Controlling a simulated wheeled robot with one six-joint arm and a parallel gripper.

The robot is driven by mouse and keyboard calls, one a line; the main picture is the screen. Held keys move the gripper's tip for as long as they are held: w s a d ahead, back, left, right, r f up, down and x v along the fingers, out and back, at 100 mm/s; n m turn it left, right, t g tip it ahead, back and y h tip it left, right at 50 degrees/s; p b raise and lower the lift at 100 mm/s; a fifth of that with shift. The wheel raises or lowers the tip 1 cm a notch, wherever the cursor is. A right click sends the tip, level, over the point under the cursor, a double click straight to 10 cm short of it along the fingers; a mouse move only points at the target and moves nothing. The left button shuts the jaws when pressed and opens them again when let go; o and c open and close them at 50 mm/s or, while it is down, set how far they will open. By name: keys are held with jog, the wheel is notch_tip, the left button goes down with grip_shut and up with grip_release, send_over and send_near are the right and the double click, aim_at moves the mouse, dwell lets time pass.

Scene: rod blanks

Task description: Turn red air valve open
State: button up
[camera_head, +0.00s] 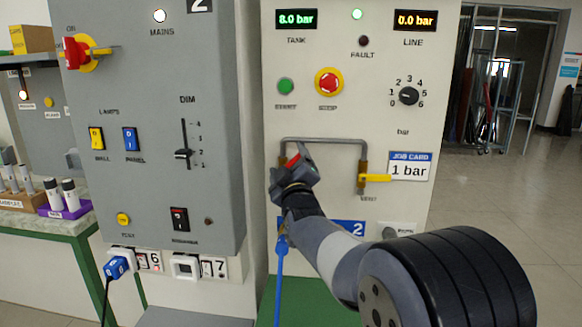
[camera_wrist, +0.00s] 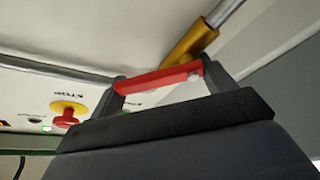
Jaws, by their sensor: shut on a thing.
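The red air valve handle (camera_head: 293,160) is on the left leg of the grey pipe on the white panel, mostly hidden by my gripper in the head view. In the wrist view the red handle (camera_wrist: 158,78) runs lengthwise from beside the brass valve body (camera_wrist: 190,42). My gripper (camera_head: 298,170) is at the handle. The wrist view shows its two dark jaws (camera_wrist: 165,84) shut on the handle. The TANK display (camera_head: 296,19) reads 8.0 bar and the LINE display (camera_head: 415,20) reads 0.0 bar.
A yellow vent handle (camera_head: 375,178) lies level on the pipe's right leg, beside a job card (camera_head: 409,166) reading 1 bar. A red stop button (camera_head: 328,82) and a black dial (camera_head: 408,96) sit above. A grey cabinet (camera_head: 150,130) juts out at left.

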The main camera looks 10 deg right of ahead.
jog(key=n, duration=0.2)
jog(key=a+n+g+y, duration=0.1)
jog(key=n, duration=0.2)
jog(key=shift+w+a+r, duration=0.1)
jog(key=shift+w+r, duration=0.05)
jog(key=shift+w+a+n+g+y+b, duration=0.15)
jog(key=shift+n+g, duration=0.2)
jog(key=shift+n, duration=0.4)
jog(key=shift+a+n+g+y+b, duration=0.1)
jog(key=shift+a+n+g+b, duration=0.15)
jog(key=shift+n, duration=0.45)
jog(key=shift+w+a+n+g+y+b, duration=0.1)
jog(key=shift+n+g, duration=0.3)
jog(key=shift+n, duration=0.35)
jog(key=o, duration=1.4)
jog(key=shift+s, duration=0.15)
jog(key=s, duration=0.7)
jog(key=s+b, duration=0.1)
jog(key=s, duration=0.2)
jog(key=shift+s+d, duration=0.3)
jog(key=shift+d, duration=0.05)
jog(key=w, duration=0.7)
jog(key=w+p, duration=0.1)
jog(key=w, duration=0.3)
jog(key=shift+a, duration=0.4)
jog(key=shift+s, duration=0.1)
